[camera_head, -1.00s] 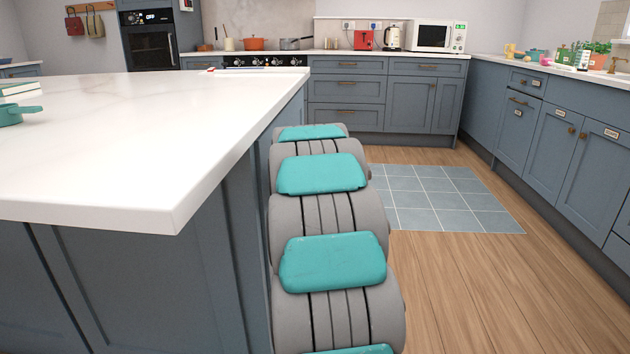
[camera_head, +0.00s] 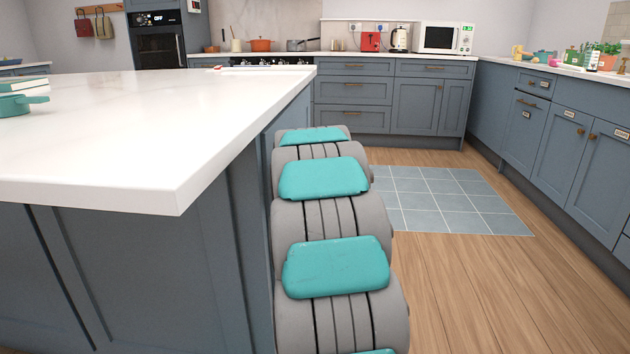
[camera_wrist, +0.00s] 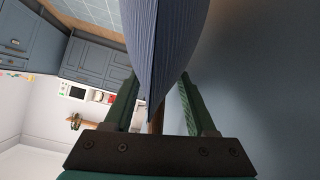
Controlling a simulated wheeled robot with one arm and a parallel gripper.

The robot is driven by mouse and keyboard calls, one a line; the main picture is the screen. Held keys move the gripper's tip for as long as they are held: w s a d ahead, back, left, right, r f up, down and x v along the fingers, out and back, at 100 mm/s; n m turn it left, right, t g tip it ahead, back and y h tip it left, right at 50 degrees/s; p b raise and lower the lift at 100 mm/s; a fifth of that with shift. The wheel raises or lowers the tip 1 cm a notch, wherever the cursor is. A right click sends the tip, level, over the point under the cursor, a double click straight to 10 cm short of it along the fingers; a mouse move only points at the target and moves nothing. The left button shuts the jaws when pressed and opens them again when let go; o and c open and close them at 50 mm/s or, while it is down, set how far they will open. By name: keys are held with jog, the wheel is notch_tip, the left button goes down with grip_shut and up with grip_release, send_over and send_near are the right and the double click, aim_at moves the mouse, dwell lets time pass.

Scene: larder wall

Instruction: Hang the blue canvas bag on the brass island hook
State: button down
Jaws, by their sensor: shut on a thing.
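In the wrist view, my gripper (camera_wrist: 158,85) is shut on the blue canvas bag (camera_wrist: 165,45), with its two green fingers on either side. The bag shows as a ribbed blue-grey body filling the top middle and narrowing to a point between the fingers. A thin brown piece, perhaps its strap, shows below that point. The rest of the bag is out of frame. My gripper and the bag are hidden in the head view, where my arm runs low along the island's (camera_head: 180,190) right side. The brass island hook is not visible in either view.
A red bag (camera_head: 83,27) and an olive bag (camera_head: 103,26) hang on the back-left wall rail. A teal pot (camera_head: 15,104) stands on the island. Open wooden floor (camera_head: 470,280) and blue tiles (camera_head: 450,200) lie right of my arm. A smooth dark surface (camera_wrist: 260,80) is close on the right in the wrist view.

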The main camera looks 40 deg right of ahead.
jog(key=shift+f, duration=0.3)
jog(key=c, duration=0.6)
grip_release()
jog(key=o, duration=0.5)
jog(key=shift+c, duration=0.2)
jog(key=shift+r, duration=0.1)
jog(key=shift+s, duration=0.1)
